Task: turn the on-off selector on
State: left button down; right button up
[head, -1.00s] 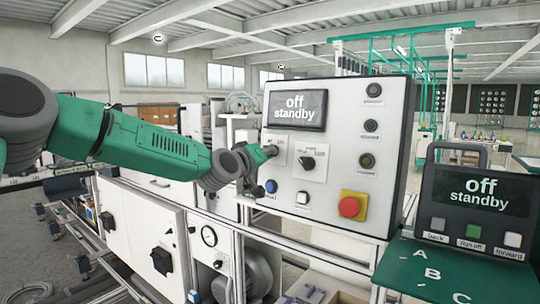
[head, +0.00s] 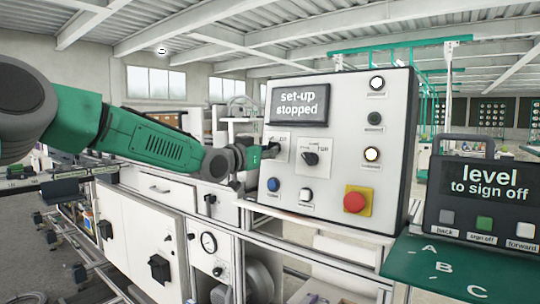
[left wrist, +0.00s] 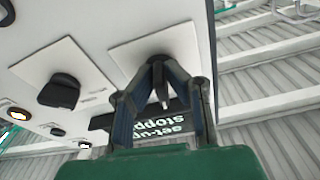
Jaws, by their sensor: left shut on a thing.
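The on-off selector is on a white plate (head: 283,153) at the upper left of the panel's controls, below the display (head: 300,104), which reads "set-up stopped". My left gripper (head: 270,151) reaches it from the left and hides most of it in the head view. In the left wrist view, the fingers (left wrist: 160,88) are closed in on the dark selector knob (left wrist: 160,60), in front of its white plate (left wrist: 171,38). The knob's exact angle is hidden by the fingers. My right gripper is out of view.
A second black selector (head: 311,158) sits just right. Below are a blue button (head: 273,184), a white button (head: 305,195) and a red emergency stop (head: 354,201). Two lamps (head: 376,83) (head: 371,154) glow white. A pendant (head: 483,195) at right reads "level to sign off".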

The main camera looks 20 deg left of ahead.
pick_arm(q)
jog(key=m, duration=0.2)
jog(key=r+m+h+p, duration=0.1)
jog(key=m, duration=0.1)
jog(key=shift+w+a+r+m+g+p, duration=0.1)
jog(key=shift+a+m+g+p, duration=0.05)
jog(key=shift+m+g+p, duration=0.2)
jog(key=shift+m+h+p, duration=0.3)
jog(key=shift+m+p, duration=0.1)
jog(key=shift+m, duration=0.95)
jog(key=c, duration=1.6)
grip_release()
jog(key=shift+c, duration=0.2)
jog(key=shift+f+g, duration=0.25)
jog(key=shift+f, duration=0.1)
jog(key=shift+w, duration=0.1)
jog(key=shift+s+a+f, duration=0.1)
jog(key=shift+s+a, duration=0.05)
jog(key=shift+s, duration=0.15)
jog(key=v, duration=1.1)
